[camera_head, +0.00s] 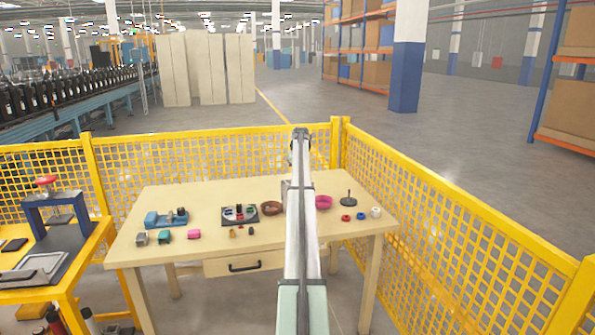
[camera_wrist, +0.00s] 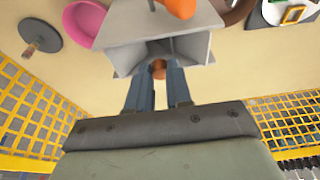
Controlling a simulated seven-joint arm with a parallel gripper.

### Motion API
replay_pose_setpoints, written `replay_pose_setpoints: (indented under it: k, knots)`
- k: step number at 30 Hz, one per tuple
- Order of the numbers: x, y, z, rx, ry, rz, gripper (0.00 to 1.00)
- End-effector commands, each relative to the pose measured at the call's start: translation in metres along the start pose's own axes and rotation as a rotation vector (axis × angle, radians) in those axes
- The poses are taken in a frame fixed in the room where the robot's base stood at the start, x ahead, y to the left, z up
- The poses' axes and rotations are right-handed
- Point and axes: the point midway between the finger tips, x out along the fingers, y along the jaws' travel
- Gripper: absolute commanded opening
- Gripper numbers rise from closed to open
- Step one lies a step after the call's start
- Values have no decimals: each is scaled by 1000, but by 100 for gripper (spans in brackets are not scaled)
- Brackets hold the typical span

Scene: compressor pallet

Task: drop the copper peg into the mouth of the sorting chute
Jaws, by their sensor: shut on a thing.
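In the wrist view my gripper (camera_wrist: 159,76) is shut on the copper peg, whose rounded orange-brown end (camera_wrist: 159,67) shows between the two dark blue fingers. The grey sorting chute (camera_wrist: 126,58) is a box with flared side walls, just beyond the fingertips. The peg end appears over its open side; I cannot tell whether it is inside the mouth or above it. In the head view my arm hides the gripper, the peg and most of the chute; a grey sliver of the chute (camera_head: 285,190) shows left of the arm.
A pink bowl (camera_head: 323,202) and a brown bowl (camera_head: 271,208) flank the chute. A dark parts tray (camera_head: 239,223) sits further left. A post on a round base (camera_head: 348,201) and several rings stand right. An orange rounded thing (camera_wrist: 180,7) shows beyond the chute. Yellow mesh fencing (camera_head: 440,225) surrounds the table.

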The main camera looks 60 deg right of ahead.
Motion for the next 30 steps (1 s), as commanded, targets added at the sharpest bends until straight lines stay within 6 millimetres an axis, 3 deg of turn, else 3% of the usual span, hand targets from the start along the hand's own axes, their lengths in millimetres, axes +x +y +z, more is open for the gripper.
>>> replay_pose_setpoints:
  k: [12,13,21,30]
  knots:
    - [0,0,0,0,1,0,0]
    - [0,0,0,0,0,0,22]
    - [0,0,0,0,0,0,48]
    - [-1,0,0,0,0,0,49]
